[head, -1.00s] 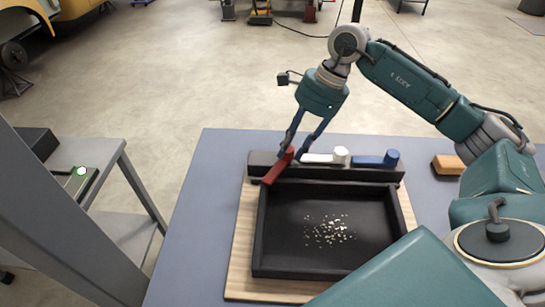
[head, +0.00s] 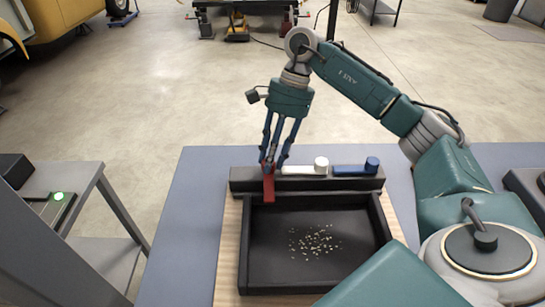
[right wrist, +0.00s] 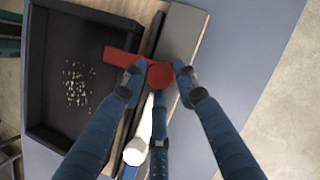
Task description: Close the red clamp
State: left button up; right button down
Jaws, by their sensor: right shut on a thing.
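The red clamp (head: 269,190) sits at the left end of the dark bar (head: 240,182) behind the tray. Its lever points toward the tray, across the bar, and its tip hangs over the tray's back rim. My right gripper (head: 269,166) is shut on the red clamp from above. In the right wrist view the red clamp (right wrist: 122,58) shows its round knob between the fingers of my right gripper (right wrist: 158,80), with the lever reaching left over the tray edge. My left gripper is not in view.
A white clamp (head: 303,170) and a blue clamp (head: 352,168) lie along the bar to the right. The black tray (head: 265,270) holds small pale bits and stands on a wooden board. A grey side table (head: 85,185) with a green-lit device stands left.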

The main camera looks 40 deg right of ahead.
jog(key=shift+w+a+r, duration=0.2)
jog(key=shift+a+r, duration=0.05)
jog(key=shift+r, duration=0.05)
jog(key=c, duration=1.5)
grip_release()
jog(key=shift+o, duration=0.6)
jog(key=shift+a, duration=0.2)
jog(key=shift+d+f, duration=0.1)
jog(key=shift+d, duration=0.15)
jog(key=v, duration=0.7)
jog(key=shift+r, duration=0.4)
